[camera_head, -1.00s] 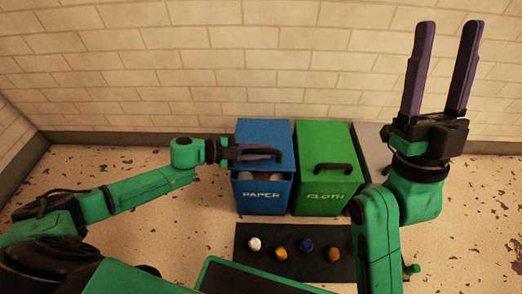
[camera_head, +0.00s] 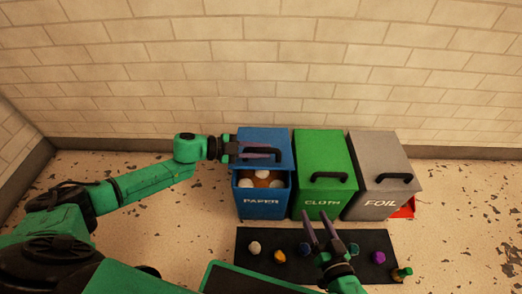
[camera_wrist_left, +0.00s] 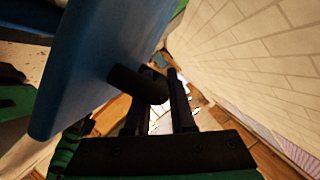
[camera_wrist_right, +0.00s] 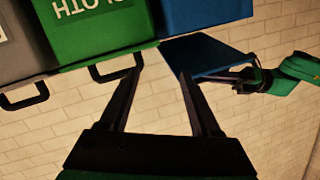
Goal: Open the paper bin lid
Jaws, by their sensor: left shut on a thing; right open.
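The blue paper bin (camera_head: 264,209) stands against the wall with its lid (camera_head: 263,136) raised and tilted, so pale and brown contents (camera_head: 262,180) show inside. My left gripper (camera_head: 279,152) is shut on the dark lid handle (camera_wrist_left: 145,85); the left wrist view shows the handle beside the fingers, with the blue lid (camera_wrist_left: 95,60) at left. The raised lid (camera_wrist_right: 205,55) and left gripper also show in the right wrist view. My right gripper (camera_head: 319,213) is open and empty, in front of the bins. Its spread fingers (camera_wrist_right: 156,75) show in its wrist view.
The green cloth bin (camera_head: 320,148) and grey foil bin (camera_head: 375,150) stand to the right, lids closed. A black mat (camera_head: 350,240) with several small coloured items lies in front. Open floor lies to the right.

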